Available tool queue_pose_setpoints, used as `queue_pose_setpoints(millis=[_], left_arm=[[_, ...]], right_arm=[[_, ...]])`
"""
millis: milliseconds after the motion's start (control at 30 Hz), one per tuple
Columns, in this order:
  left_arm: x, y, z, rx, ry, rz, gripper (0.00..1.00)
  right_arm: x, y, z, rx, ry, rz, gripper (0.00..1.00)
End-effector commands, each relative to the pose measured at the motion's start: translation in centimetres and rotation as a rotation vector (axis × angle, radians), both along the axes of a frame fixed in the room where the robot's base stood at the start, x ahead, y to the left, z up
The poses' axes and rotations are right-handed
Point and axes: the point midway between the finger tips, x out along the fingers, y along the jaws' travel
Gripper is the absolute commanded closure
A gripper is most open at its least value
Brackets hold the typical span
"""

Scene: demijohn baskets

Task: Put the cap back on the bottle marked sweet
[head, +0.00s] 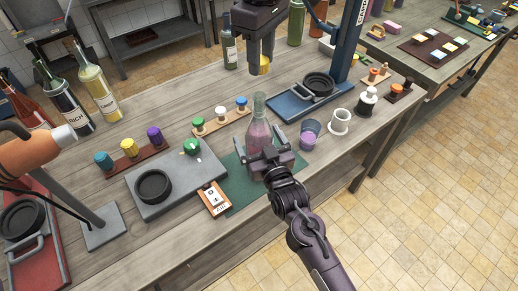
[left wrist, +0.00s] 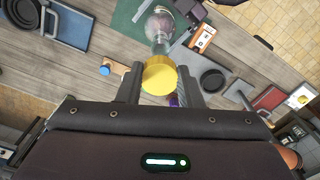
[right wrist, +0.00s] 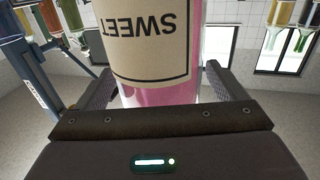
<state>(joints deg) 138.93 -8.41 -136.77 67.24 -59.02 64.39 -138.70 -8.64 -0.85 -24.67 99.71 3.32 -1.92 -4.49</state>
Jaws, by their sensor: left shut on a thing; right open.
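The bottle marked SWEET (head: 258,135) is clear glass with pink liquid. It stands upright and uncapped on a green mat (head: 236,187). Its label (right wrist: 152,40) shows upside down in the right wrist view. My left gripper (head: 260,60) is shut on a yellow cap (head: 265,66), above the bottle's mouth and apart from it in the head view. In the left wrist view the cap (left wrist: 160,76) lies in line with the bottle's neck (left wrist: 159,46). My right gripper (head: 270,160) is open, its fingers on either side of the bottle's lower body.
A rack with white and blue stoppers (head: 221,118) stands behind the bottle; another rack (head: 132,155) stands left. The front table edge is mostly clear.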

Motion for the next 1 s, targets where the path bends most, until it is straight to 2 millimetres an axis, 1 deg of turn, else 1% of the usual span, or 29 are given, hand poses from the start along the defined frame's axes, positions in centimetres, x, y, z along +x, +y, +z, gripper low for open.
queue_pose_setpoints(millis=[100, 333, 833, 933, 1000], left_arm=[[0.0, 0.0, 0.0, 0.000, 0.000, 0.000, 0.88], [0.0, 0.0, 0.0, 0.000, 0.000, 0.000, 0.88], [0.0, 0.0, 0.0, 0.000, 0.000, 0.000, 0.88], [0.0, 0.0, -0.3, 0.000, 0.002, 0.000, 0.88], [-0.1, 0.0, -1.2, 0.001, 0.004, -0.001, 0.88]], right_arm=[[0.3, 0.1, 0.0, 0.000, 0.001, 0.000, 0.09], [0.3, 0.1, 0.0, 0.000, 0.001, 0.000, 0.09], [0.3, 0.1, 0.0, 0.000, 0.001, 0.000, 0.74], [0.3, 0.1, 0.0, 0.000, 0.001, -0.001, 0.75], [0.3, 0.1, 0.0, 0.000, 0.001, -0.001, 0.75]])
